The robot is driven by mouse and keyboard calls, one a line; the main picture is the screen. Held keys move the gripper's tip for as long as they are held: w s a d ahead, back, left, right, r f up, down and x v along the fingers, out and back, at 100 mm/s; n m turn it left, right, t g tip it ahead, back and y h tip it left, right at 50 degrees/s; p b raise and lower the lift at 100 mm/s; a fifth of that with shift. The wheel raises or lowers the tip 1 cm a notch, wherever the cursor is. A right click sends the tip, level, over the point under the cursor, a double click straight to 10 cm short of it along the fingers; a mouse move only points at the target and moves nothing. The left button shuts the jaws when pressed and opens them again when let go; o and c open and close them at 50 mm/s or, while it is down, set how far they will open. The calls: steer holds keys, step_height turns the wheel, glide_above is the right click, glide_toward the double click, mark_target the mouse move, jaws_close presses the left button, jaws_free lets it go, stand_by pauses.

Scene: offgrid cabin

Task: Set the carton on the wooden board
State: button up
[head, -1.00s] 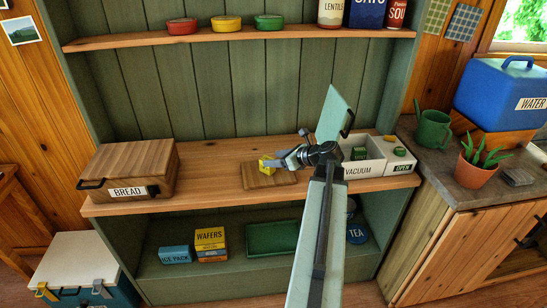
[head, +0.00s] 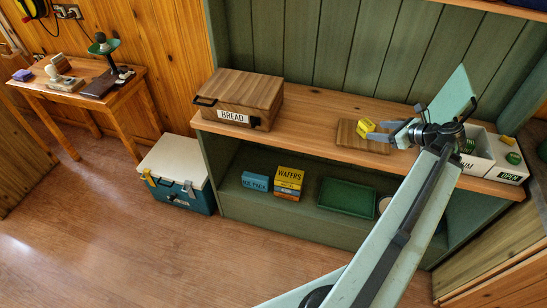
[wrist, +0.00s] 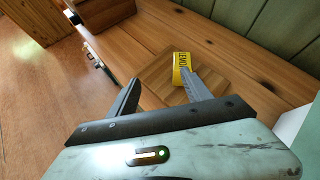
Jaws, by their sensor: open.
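The small yellow carton (head: 365,126) rests on the wooden board (head: 350,141), which lies on the middle shelf. The carton also shows in the wrist view (wrist: 181,66), just beyond the tip of the right finger, which covers part of it. The board in the wrist view (wrist: 157,82) lies behind and below the fingers. My gripper (head: 387,131) is open, just to the right of the carton in the head view. In the wrist view my gripper (wrist: 160,78) has its fingers apart with nothing between them. Whether a finger touches the carton I cannot tell.
A bread box (head: 243,97) stands left on the shelf. A white divided bin (head: 506,172) with small items stands right of my gripper. Wafers (head: 288,182), an ice pack (head: 255,181) and a green tray (head: 346,199) are below. A cooler (head: 176,172) stands on the floor.

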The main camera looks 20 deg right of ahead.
steer(key=w+a+f+n+g+y, duration=0.1)
steer(key=w+a+f+n+g, duration=0.1)
steer(key=w+a+n, duration=0.35)
steer(key=w+a+f+n+g+y, duration=0.1)
steer(key=w+a+f+n+g, duration=0.15)
steer(key=a, duration=0.65)
steer(key=a+f+n+g+h, duration=0.2)
steer(key=a+f+n+g, duration=0.1)
steer(key=a+n, duration=0.9)
steer(key=w+a+f+n+g+h, duration=0.1)
steer(key=a+f+n+g+h, duration=0.1)
steer(key=a+n, duration=1)
steer(key=a+f+g, duration=0.1)
steer(key=a, duration=0.4)
steer(key=shift+w+a, duration=0.2)
steer(key=shift+a, duration=0.2)
steer(key=shift+f+g, duration=0.1)
steer(key=shift+g, duration=0.15)
